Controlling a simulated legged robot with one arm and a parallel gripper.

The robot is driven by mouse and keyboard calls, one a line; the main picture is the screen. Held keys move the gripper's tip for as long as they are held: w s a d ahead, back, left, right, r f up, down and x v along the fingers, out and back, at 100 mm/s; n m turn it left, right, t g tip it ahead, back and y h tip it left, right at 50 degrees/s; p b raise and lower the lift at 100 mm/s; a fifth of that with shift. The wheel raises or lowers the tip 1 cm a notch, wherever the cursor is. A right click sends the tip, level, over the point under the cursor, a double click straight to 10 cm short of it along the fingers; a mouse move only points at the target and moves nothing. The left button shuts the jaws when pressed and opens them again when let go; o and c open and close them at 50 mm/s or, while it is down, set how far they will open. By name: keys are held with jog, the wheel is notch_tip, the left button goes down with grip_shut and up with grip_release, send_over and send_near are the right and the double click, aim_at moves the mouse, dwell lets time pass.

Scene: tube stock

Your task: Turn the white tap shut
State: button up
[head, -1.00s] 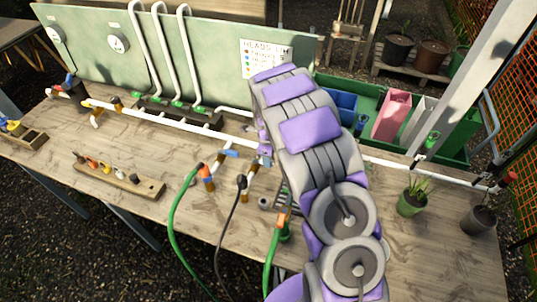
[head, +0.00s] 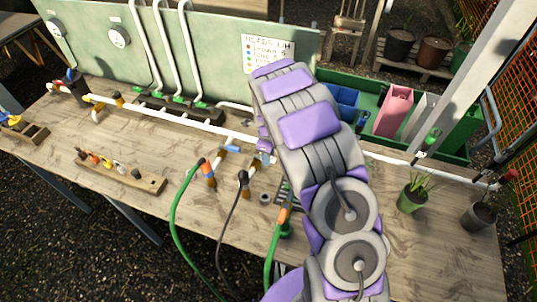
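A white pipe (head: 180,118) runs along the bench, with several taps on it. One tap has a blue lever (head: 231,149) and stands just left of my arm. Another tap with a brown and white body (head: 97,110) is on the left part of the pipe. I cannot make out a clearly white tap handle; it may be hidden behind my arm. My gripper (head: 264,150) is at the pipe, mostly hidden behind my grey and purple arm. Only small purple and pale parts of it show, right of the blue lever. Its fingers cannot be seen clearly.
Green hoses (head: 178,215) and a dark hose (head: 232,215) hang over the front edge. A wooden rack (head: 150,184) lies at left. A green panel (head: 190,45) stands behind; a green trough (head: 455,150) and a potted plant (head: 412,199) are at right.

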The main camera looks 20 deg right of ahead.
jog(key=shift+o, duration=0.4)
jog(key=shift+r, duration=0.1)
notch_tip(320, 180, up, 17)
jog(key=p, duration=0.1)
jog(key=shift+r, duration=0.1)
dwell(0.5)
jog(key=s+r+n+b, duration=0.1)
jog(key=s+r+n, duration=0.2)
jog(key=s+n, duration=0.45)
jog(key=s+r+n+b, duration=0.1)
jog(key=s+r+n, duration=0.25)
jog(key=s, duration=0.75)
jog(key=s+a+f+n+g+b, duration=0.1)
jog(key=s+f+n+b, duration=0.1)
jog(key=s+n, duration=1.2)
jog(key=s+f, duration=0.1)
jog(key=s, duration=0.7)
jog(key=shift+a+f+g+b, duration=0.2)
jog(key=shift+f+g+b, duration=0.05)
jog(key=shift+g+b, duration=0.15)
